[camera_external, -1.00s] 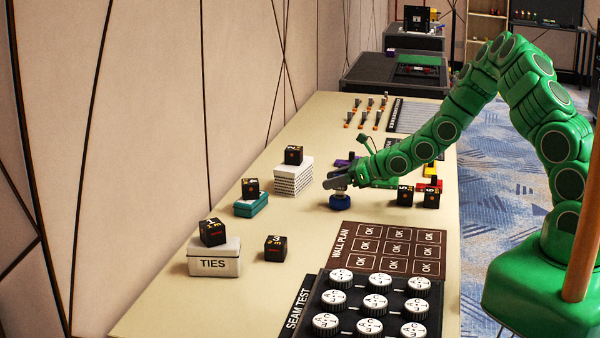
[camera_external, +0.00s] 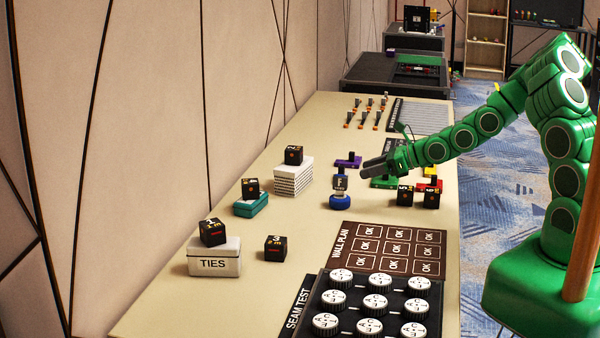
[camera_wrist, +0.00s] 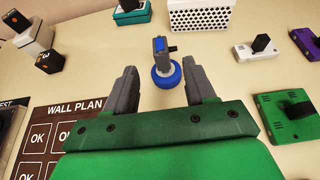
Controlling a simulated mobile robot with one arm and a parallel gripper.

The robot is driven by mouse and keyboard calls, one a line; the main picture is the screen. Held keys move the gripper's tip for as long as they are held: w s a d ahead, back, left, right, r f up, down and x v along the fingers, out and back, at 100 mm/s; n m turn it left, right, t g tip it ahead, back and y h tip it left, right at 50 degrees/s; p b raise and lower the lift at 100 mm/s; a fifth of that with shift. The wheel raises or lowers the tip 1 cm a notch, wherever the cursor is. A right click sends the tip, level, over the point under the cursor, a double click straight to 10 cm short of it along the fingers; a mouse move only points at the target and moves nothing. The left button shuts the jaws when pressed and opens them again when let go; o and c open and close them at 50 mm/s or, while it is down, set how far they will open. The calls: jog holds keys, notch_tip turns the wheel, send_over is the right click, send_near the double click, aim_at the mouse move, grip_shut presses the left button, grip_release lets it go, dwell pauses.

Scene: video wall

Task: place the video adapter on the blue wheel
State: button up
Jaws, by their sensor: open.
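The blue wheel (camera_external: 340,202) lies on the table near its middle, and it also shows in the wrist view (camera_wrist: 165,79). The grey video adapter (camera_external: 340,184) with a marked face stands upright on top of it; in the wrist view the adapter (camera_wrist: 161,47) has a blue patch. My gripper (camera_external: 366,169) is open and empty, to the right of and apart from the adapter. In the wrist view its two grey fingers (camera_wrist: 163,80) are spread, with the wheel and adapter beyond them and between them.
A green box with a black knob (camera_external: 385,182) sits beside my gripper. Dark numbered cubes (camera_external: 405,195) stand to the right. A purple piece (camera_external: 347,161) lies behind. The brown WALL PLAN board (camera_external: 390,248) is in front.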

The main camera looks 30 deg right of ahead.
jog(key=shift+s+d+r, duration=0.15)
jog(key=shift+s+d, duration=0.1)
